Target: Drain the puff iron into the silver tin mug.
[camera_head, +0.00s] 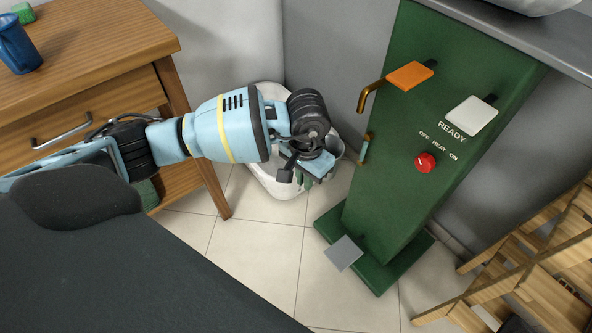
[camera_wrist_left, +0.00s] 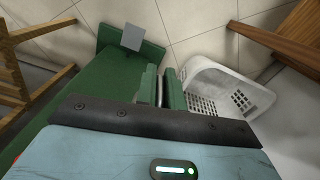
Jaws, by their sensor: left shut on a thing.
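The green puff iron (camera_head: 430,130) stands at the right in the head view, with a brass spout (camera_head: 368,94) on its left side and a small brass valve with a pale teal lever (camera_head: 364,148) below it. My left gripper (camera_head: 305,178) is left of the iron, above the white basket. A silvery rim, apparently the tin mug (camera_head: 336,147), shows behind the gripper and is mostly hidden. In the left wrist view the green fingers (camera_wrist_left: 160,88) are shut on a thin grey piece, apparently part of the mug. The iron (camera_wrist_left: 90,95) lies left of them. My right gripper is out of view.
A white perforated basket (camera_head: 268,180) stands on the tiled floor against the wall. A slatted wooden rack (camera_head: 540,260) is at the lower right. Floor shows between desk and iron.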

